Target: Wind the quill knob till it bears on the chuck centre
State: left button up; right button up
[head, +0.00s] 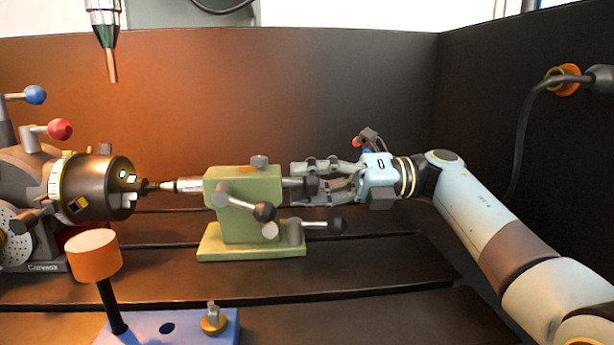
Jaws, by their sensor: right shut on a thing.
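The green tailstock (246,205) stands on the slotted bed in mid-view. Its silver quill (186,185) points left, with a thin tip reaching the dark centre of the chuck (104,190). Whether the tip touches the chuck centre or stops just short is too small to tell. My right gripper (308,183) comes in from the right, level with the quill, and is shut on the quill knob at the tailstock's right end. Its fingers mostly hide the knob. My left gripper is not in view.
Black-ball levers (264,211) stick out from the tailstock's front and lower right. An orange-topped post (95,255) and a blue plate (170,328) stand in front. A nozzle (106,38) hangs above. A cable (520,140) hangs at right.

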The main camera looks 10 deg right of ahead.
jog(key=shift+m+p, duration=1)
jog(key=shift+m, duration=1.2)
jog(key=o, duration=1.2)
jog(key=shift+d, duration=0.1)
jog(key=d, duration=0.7)
jog(key=shift+d, duration=0.2)
